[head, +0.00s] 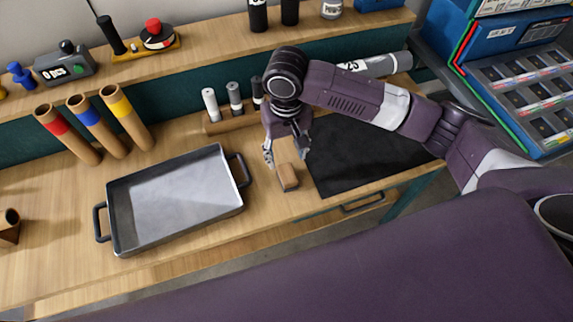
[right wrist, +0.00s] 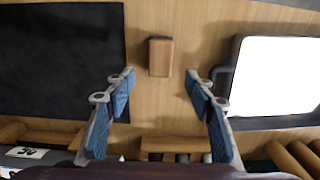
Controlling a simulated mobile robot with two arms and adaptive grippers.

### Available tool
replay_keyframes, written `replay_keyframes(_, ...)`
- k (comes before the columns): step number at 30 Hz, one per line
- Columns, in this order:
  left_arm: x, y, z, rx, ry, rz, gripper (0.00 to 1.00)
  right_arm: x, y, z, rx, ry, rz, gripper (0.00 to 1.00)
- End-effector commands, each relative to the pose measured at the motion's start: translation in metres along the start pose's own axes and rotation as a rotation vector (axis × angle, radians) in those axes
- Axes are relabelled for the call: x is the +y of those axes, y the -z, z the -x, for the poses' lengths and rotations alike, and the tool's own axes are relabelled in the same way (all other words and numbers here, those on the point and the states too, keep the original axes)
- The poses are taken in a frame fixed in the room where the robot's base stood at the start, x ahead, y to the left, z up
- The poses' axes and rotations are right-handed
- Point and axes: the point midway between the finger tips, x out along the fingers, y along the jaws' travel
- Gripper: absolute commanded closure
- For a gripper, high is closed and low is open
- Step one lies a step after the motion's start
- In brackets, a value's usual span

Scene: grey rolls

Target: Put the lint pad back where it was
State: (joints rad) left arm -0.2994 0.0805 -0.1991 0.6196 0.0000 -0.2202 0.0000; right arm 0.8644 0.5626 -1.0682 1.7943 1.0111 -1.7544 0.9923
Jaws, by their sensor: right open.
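The lint pad (head: 288,178) looks like a small brown block with a dark edge. It lies on the wooden bench between the metal tray and the black mat, and also shows in the right wrist view (right wrist: 160,57). My right gripper (head: 286,154) is open and empty. Its fingers point down towards the block, close to its far end, and do not hold it. In the right wrist view, the two blue-padded fingertips (right wrist: 160,85) are spread wide, with the block centred ahead of the gap between them. My left gripper is out of view.
The metal tray (head: 175,195) with dark handles stands left of the block. The black mat (head: 365,160) lies to its right. A wooden rack (head: 228,124) with small rolls stands behind, near a large grey roll (head: 385,64). Cardboard tubes (head: 85,125) lean at the back left.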

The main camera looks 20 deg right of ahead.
Motion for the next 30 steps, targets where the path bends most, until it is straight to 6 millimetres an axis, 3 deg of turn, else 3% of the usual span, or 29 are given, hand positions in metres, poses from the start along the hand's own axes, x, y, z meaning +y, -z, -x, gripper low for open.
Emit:
replay_keyframes(3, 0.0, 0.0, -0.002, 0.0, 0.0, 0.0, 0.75, 0.0, 0.001, 0.019, 0.002, 0.001, 0.0, 0.51)
replay_keyframes(9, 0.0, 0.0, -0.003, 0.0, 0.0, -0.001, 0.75, 0.0, 0.0, 0.033, -0.001, 0.0, 0.0, 0.51)
replay_keyframes(26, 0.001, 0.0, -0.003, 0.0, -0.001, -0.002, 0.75, -0.001, -0.001, 0.033, -0.002, 0.002, 0.003, 0.51)
replay_keyframes(30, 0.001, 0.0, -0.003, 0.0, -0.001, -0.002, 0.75, -0.015, -0.01, 0.023, 0.006, 0.035, 0.047, 0.51)
